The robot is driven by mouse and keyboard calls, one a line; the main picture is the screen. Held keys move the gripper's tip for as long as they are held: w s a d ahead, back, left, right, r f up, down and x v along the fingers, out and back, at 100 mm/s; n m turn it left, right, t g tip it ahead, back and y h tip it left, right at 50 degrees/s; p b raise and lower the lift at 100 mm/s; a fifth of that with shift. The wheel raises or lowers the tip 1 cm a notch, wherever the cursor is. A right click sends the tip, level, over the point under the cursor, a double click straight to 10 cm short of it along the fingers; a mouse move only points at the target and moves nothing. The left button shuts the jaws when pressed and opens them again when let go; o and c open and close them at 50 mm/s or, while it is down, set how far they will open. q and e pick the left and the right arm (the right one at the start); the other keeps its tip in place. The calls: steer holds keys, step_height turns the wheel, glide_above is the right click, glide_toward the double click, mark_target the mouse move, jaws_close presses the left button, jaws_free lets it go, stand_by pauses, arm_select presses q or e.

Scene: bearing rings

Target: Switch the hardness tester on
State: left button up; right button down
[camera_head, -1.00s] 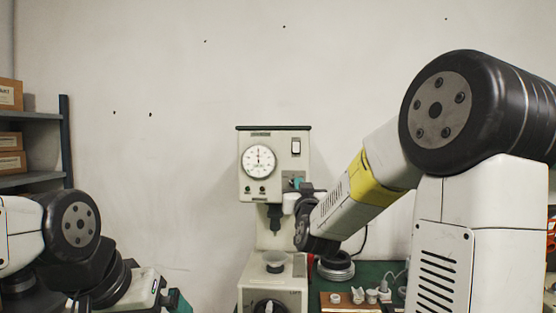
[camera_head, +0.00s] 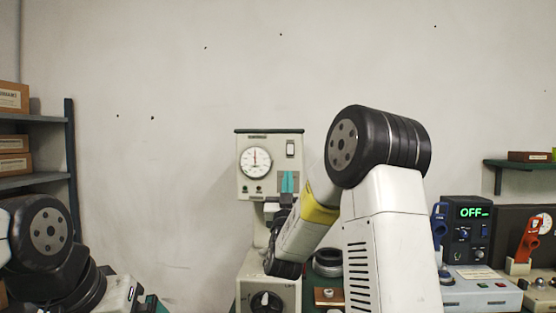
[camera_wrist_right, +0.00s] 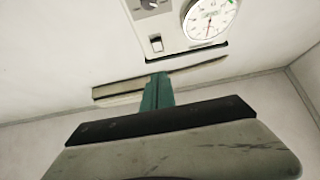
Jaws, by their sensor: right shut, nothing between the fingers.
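The hardness tester (camera_head: 270,190) stands upright against the wall, cream with a round dial (camera_head: 255,162). Its rocker switch (camera_head: 290,148) is at the upper right of its front; which way it is tipped is too small to tell. My right gripper (camera_head: 288,176) is shut and empty, its teal fingertips pointing up just below the switch. In the right wrist view, which is turned over, the shut fingertips (camera_wrist_right: 157,80) point toward the switch (camera_wrist_right: 156,44), with a gap in the picture. My left gripper (camera_head: 150,302) shows only partly at the bottom left edge.
My right forearm hides part of the bench. A grey ring (camera_head: 328,262) lies beside the tester. At right stand a control unit (camera_head: 472,212) reading OFF and a red-handled device (camera_head: 528,238). A shelf with boxes (camera_head: 12,97) is at left.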

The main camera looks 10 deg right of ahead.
mark_target(290, 152)
steer(key=x, duration=0.4)
steer(key=w+f+x, duration=0.1)
steer(key=x, duration=0.3)
steer(key=f+x, duration=0.1)
steer(key=x, duration=0.3)
steer(key=shift+w+d, duration=0.2)
steer(key=shift+w, duration=0.05)
steer(key=shift+w+d, duration=0.1)
steer(key=shift+w, duration=0.2)
steer(key=shift+w+d+f, duration=0.1)
steer(key=shift+w, duration=0.25)
steer(key=shift+s, duration=0.1)
